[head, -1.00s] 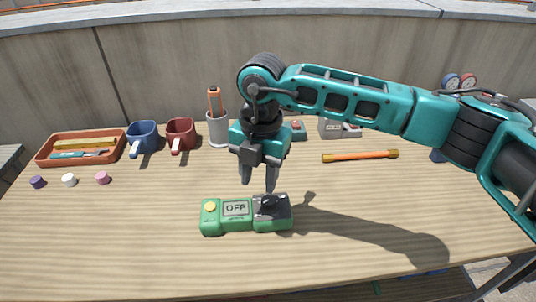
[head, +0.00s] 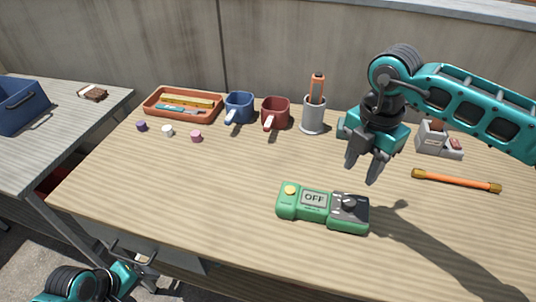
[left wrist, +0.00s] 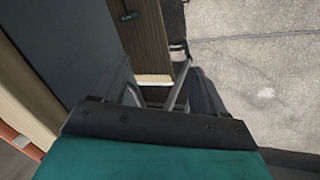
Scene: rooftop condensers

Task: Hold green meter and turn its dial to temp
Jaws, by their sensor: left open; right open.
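The green meter (head: 298,213) lies on the wooden table. Its display (head: 314,198) reads OFF. A yellow button (head: 290,190) is at its left end and a dark dial (head: 349,204) at its right end. My right gripper (head: 362,172) is open and empty, pointing down above and slightly behind the dial end, apart from the meter. My left arm shows at the bottom left of the head view, below the table's front edge. My left gripper (left wrist: 163,92) is open and empty in the left wrist view, with concrete floor and furniture edges beyond it.
An orange rod (head: 455,181) lies at right. Small caps (head: 196,136) lie at left. The table left of the meter is clear.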

